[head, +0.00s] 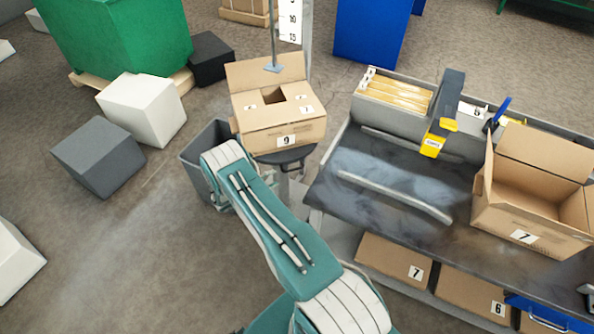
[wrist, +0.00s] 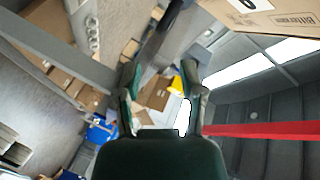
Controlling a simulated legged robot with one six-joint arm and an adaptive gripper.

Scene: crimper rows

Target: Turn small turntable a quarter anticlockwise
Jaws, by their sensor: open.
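The small turntable (head: 285,157) is a dark round top on a stand, left of the workbench in the head view. An open cardboard box (head: 285,139) labelled 9 sits on it and covers most of it. My gripper (wrist: 160,82) shows in the wrist view with its two dark green fingers apart and nothing between them. A printed cardboard box (wrist: 262,14) crosses the top right of that view, beyond the fingers and apart from them. In the head view my arm reaches up to just left of the turntable, and the gripper itself is hidden there.
A grey bin (head: 197,168) stands beside my arm, left of the turntable. The workbench (head: 385,185) at right carries an open box (head: 525,215) labelled 7 and a file holder (head: 395,95). A thin grey pole rises behind the box. White and grey cubes lie at left; floor between is clear.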

